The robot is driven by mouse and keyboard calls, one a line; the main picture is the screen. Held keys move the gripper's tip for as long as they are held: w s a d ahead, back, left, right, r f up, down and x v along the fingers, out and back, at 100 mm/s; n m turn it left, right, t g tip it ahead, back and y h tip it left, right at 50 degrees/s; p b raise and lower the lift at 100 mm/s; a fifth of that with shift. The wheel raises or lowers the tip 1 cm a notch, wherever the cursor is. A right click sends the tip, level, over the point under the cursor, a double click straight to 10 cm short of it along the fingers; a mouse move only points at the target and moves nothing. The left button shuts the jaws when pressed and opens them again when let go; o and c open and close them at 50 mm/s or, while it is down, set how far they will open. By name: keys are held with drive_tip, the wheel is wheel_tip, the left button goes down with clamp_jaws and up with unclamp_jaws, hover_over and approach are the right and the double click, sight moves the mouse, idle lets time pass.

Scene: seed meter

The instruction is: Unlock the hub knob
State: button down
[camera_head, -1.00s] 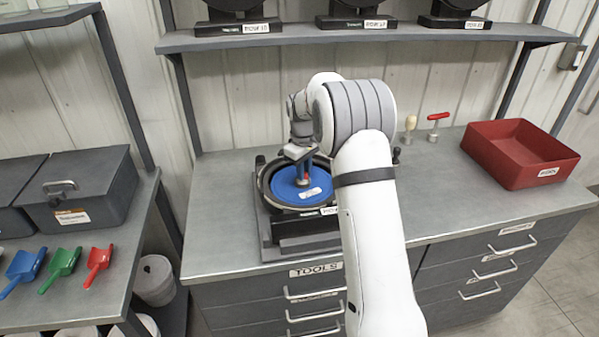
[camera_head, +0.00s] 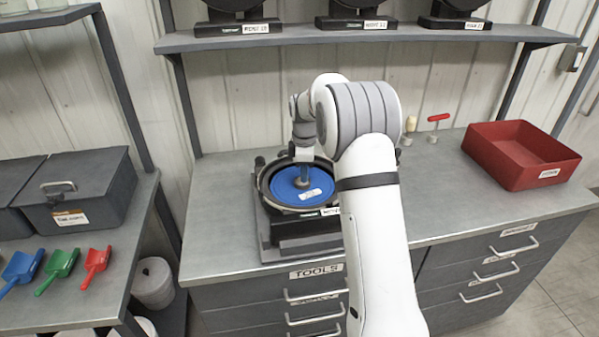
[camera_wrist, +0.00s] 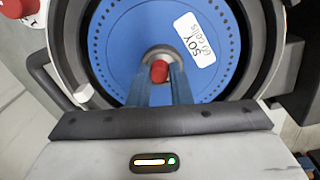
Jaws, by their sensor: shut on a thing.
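The seed meter (camera_head: 264,205) lies on the bench with a blue seed disk (camera_head: 284,181) facing up inside its dark round housing. The disk also shows in the wrist view (camera_wrist: 120,45), with a white label (camera_wrist: 194,40) reading "SOY 60 cells". The red hub knob (camera_wrist: 159,71) is at the disk's centre. My gripper (camera_wrist: 160,84) is shut on the knob, a finger on each side. In the head view my gripper (camera_head: 303,181) points down at the disk's centre and hides the knob.
A red open bin (camera_head: 510,175) stands at the bench's right. A red T-handled tool (camera_head: 436,122) and a wooden-handled tool (camera_head: 410,126) stand near the back. Several meters sit on the shelf (camera_head: 300,40) above. Another red part (camera_wrist: 20,8) shows at the wrist view's corner.

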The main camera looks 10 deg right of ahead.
idle(0.4)
drive_tip(key=c, duration=1.3)
unclamp_jaws()
wheel_tip(320, 180, up, 7)
drive_tip(key=shift+s+f+b, duration=0.1)
drive_tip(key=shift+s+b, duration=0.05)
drive_tip(key=shift+b, duration=0.3)
drive_tip(key=shift+r, duration=0.5)
